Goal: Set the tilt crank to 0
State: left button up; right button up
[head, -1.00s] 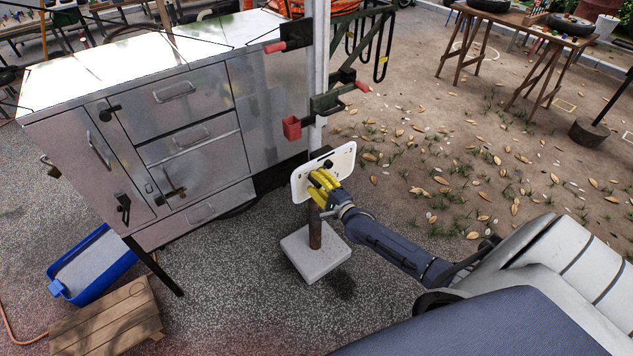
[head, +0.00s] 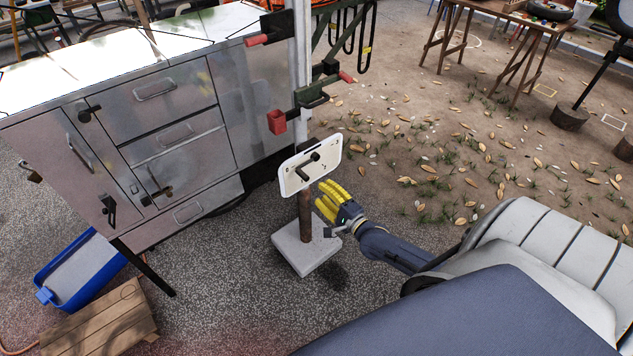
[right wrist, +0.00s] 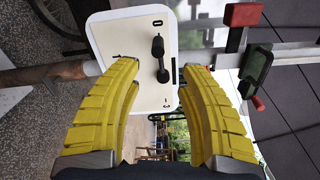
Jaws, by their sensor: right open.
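The tilt crank (head: 308,165) is a dark lever with a knob on a white panel (head: 291,182). The panel sits tilted on a brown post with a pale square base. In the right wrist view the crank (right wrist: 159,62) lies along the panel's long direction, between a small dark mark near one end and another mark near the opposite end; I cannot read them surely. My right gripper (head: 328,201) has yellow fingers and is open and empty, just right of and below the panel, apart from the crank. In the right wrist view its fingers (right wrist: 160,70) frame the crank. My left gripper is out of view.
A grey metal cabinet (head: 190,130) stands left of the panel. Behind the panel is a pale upright with red-handled clamps (head: 277,122). A blue tray (head: 75,272) and wooden crate (head: 98,325) are at lower left.

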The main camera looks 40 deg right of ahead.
jog(key=shift+s, duration=0.75)
jog(key=s+d+f+n+g, duration=0.1)
jog(key=s+f+n+g, duration=0.35)
jog(key=f, duration=0.75)
jog(key=s+f+n+g+h, duration=0.1)
jog(key=s+f+n+g, duration=0.1)
jog(key=s+f+n, duration=0.75)
jog(key=s+d+f+n+g, duration=0.1)
jog(key=s+f+n+g, duration=0.3)
jog(key=f, duration=1)
jog(key=s+a+f+n+g+h, duration=0.1)
jog(key=s+a+f+n+g, duration=0.15)
jog(key=s+f, duration=0.5)
jog(key=s+a+f+n+g, duration=0.1)
jog(key=s+a+f+n, duration=0.2)
jog(key=s, duration=0.8)
jog(key=s+a+f+g, duration=0.2)
jog(key=s+a+f, duration=0.2)
jog(key=s+a, duration=0.6)
jog(key=shift+s+a+g+y, duration=0.3)
jog(key=shift+s+y, duration=0.1)
jog(key=shift+s, duration=0.25)
